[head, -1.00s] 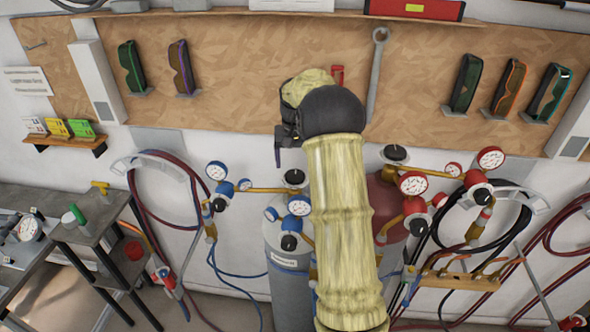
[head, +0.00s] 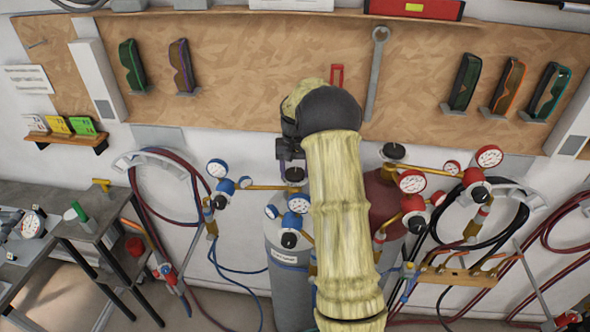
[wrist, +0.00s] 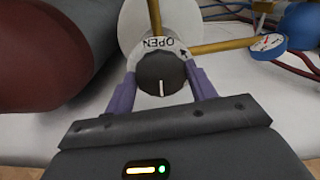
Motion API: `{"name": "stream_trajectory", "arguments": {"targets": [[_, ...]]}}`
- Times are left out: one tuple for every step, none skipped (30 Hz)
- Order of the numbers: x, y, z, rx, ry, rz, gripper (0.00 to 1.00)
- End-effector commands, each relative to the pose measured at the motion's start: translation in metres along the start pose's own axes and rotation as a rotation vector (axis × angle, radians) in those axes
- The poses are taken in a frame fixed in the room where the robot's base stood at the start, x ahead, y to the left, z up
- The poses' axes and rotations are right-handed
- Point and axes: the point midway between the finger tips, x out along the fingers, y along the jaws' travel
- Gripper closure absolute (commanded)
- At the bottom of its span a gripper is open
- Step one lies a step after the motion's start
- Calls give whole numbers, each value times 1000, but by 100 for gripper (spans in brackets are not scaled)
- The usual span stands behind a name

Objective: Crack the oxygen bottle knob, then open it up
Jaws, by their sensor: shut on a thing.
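The oxygen bottle (head: 287,268) is the grey cylinder standing against the wall, partly hidden by my arm. Its black knob (head: 295,175) sits on top. In the wrist view the round knob (wrist: 160,66) has a white pointer mark facing the lower edge of the picture. A white dial behind it reads OPEN with an arrow. My gripper (wrist: 162,76) has its two purple fingers on either side of the knob, shut on it. In the head view my gripper (head: 291,160) is over the bottle top, its fingertips hard to make out.
A dark red cylinder (head: 385,205) stands close on the right. Blue-rimmed gauges (head: 299,203) and brass fittings crowd the grey bottle. Red gauges (head: 412,182) are on the right. A grey bench (head: 92,222) stands at left, and hoses hang on the wall.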

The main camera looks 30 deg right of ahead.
Motion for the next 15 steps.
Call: {"name": "stream_trajectory", "arguments": {"targets": [[-1,0,0,-3,0,0,67],[-1,0,0,-6,0,0,67],[-1,0,0,-11,0,0,67],[-1,0,0,-17,0,0,67],[-1,0,0,-24,0,0,67],[-1,0,0,-34,0,0,67],[-1,0,0,-43,0,0,67],[-1,0,0,-54,0,0,67],[-1,0,0,-71,1,0,67],[-1,0,0,-85,1,0,67],[-1,0,0,-100,1,0,67],[-1,0,-1,-122,1,0,67],[-1,0,-1,-140,1,-1,67],[-1,0,-1,-159,1,-1,67],[-1,0,-1,-185,1,-1,67]]}}
